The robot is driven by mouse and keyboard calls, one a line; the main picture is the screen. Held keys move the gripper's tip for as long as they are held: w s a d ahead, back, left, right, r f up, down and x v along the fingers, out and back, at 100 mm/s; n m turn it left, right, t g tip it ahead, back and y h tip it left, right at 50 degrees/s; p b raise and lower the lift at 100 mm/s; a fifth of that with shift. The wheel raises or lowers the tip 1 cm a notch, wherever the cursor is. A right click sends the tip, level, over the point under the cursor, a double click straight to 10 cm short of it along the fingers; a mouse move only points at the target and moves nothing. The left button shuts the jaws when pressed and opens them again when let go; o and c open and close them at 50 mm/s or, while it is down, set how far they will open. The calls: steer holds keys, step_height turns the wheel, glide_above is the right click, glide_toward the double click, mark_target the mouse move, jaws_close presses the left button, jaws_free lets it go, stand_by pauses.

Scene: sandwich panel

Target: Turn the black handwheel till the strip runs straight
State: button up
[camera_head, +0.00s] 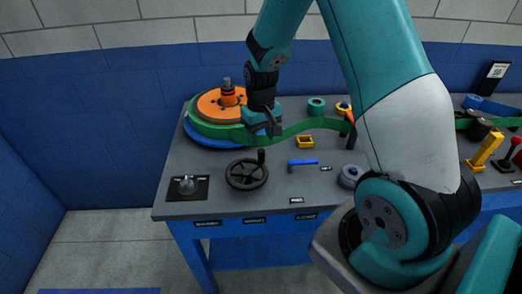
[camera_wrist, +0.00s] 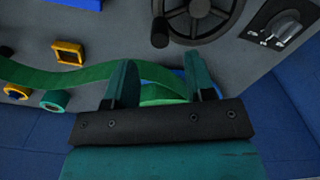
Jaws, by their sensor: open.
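The black handwheel (camera_head: 246,174) lies on the grey bench near its front edge, its crank knob (camera_head: 261,156) at the upper right. It also shows at the top of the wrist view (camera_wrist: 200,9), partly cut off. The green strip (camera_head: 300,127) comes off the coil at the left and runs in a wavy curve to the right. In the wrist view the strip (camera_wrist: 90,74) bends behind my fingers. My gripper (camera_head: 271,129) is open with nothing seen between its fingers, above the strip by the coil, apart from the handwheel. Whether it touches the strip cannot be told.
A coil stack with an orange disc (camera_head: 209,105) stands back left. A rotary switch (camera_head: 187,186) sits at the front left corner. A yellow block (camera_head: 305,142), a blue bar (camera_head: 303,162) and a grey roller (camera_head: 350,176) are right of the wheel. My arm hides part of the bench.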

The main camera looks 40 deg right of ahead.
mark_target(261, 150)
step_height(261, 150, down, 7)
steer(key=shift+r+p, duration=0.1)
steer(key=shift+p, duration=0.3)
jaws_close()
